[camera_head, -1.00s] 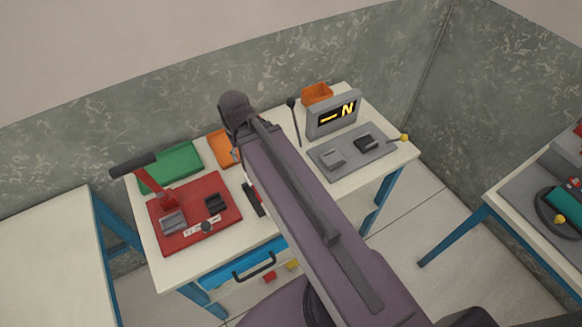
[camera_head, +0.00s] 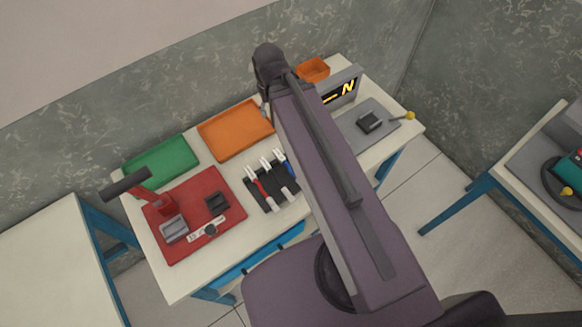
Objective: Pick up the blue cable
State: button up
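The blue cable (camera_head: 289,164) shows partly at the right end of a black holder (camera_head: 258,194) on the white workbench. My arm covers the rest of it. A red cable (camera_head: 262,188) and a dark cable with a white end (camera_head: 279,178) lie beside it in the same holder. My arm reaches across the bench toward the back wall. My gripper is hidden behind the arm, so I cannot see its fingers.
An orange tray (camera_head: 236,148) and a green tray (camera_head: 161,177) lie along the back. A red press with a lever (camera_head: 176,247) stands at left. A display (camera_head: 347,88), a grey plate (camera_head: 385,133) and an orange bin (camera_head: 313,68) are at right.

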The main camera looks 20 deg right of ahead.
aim_at(279, 155)
jog(key=z, duration=0.35)
jog(key=k, duration=1.35)
jog(key=u, duration=0.25)
